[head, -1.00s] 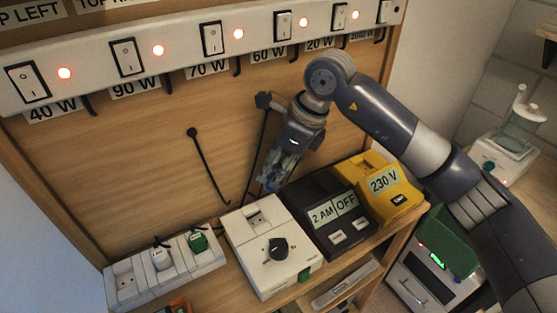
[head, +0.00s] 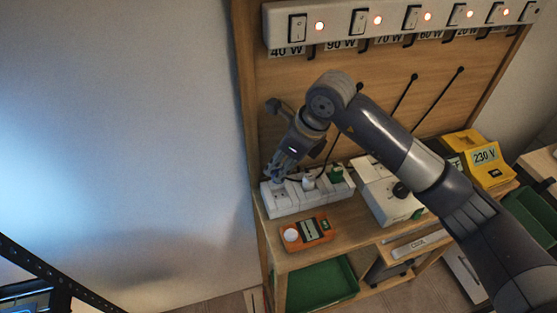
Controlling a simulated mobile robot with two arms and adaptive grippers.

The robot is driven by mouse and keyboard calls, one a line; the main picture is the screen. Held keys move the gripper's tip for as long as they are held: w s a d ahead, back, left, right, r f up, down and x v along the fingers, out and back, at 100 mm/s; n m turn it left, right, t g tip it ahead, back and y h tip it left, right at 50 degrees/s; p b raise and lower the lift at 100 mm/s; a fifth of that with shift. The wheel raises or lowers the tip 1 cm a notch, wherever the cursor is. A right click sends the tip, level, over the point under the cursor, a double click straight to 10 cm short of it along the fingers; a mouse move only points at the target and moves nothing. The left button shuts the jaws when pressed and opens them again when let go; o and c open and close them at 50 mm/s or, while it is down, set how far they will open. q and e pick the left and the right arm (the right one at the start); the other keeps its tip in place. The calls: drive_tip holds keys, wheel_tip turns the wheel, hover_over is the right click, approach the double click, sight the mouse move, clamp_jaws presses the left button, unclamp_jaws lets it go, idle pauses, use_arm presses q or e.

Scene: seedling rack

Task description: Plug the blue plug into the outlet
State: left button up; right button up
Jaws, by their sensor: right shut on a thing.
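My right gripper (head: 276,176) is shut on the blue plug, at the left end of the white outlet strip (head: 280,205). The plug is mostly hidden by the fingers, with only a bluish patch showing. The gripper points down at the leftmost socket; I cannot tell whether the plug touches it. A white plug (head: 308,183) and a green plug (head: 336,174) sit in the strip's other sockets, to the right. My left gripper is not in view.
An orange meter (head: 306,232) lies in front of the strip. The white timer box (head: 385,195) stands to the right, partly behind my arm, with a yellow 230 V box (head: 482,160) beyond. A green bin (head: 322,286) is below. Switches (head: 360,22) line the panel top.

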drive_tip(key=shift+w+d+f, duration=0.1)
drive_tip(key=shift+d+f, duration=0.15)
drive_tip(key=shift+f, duration=0.2)
drive_tip(key=shift+f+b, duration=0.3)
drive_tip(key=shift+a+f, duration=0.15)
drive_tip(key=shift+f, duration=0.4)
wheel_tip(320, 180, down, 2)
drive_tip(key=shift+f+b, duration=0.1)
drive_tip(key=shift+b, duration=0.6)
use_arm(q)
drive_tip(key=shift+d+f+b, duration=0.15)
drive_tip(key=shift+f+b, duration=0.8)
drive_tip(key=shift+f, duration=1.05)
use_arm(e)
drive_tip(key=shift+f, duration=0.9)
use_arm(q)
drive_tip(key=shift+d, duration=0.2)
use_arm(e)
drive_tip(key=o, duration=1.2)
drive_tip(key=shift+c, duration=0.2)
drive_tip(key=shift+r, duration=0.1)
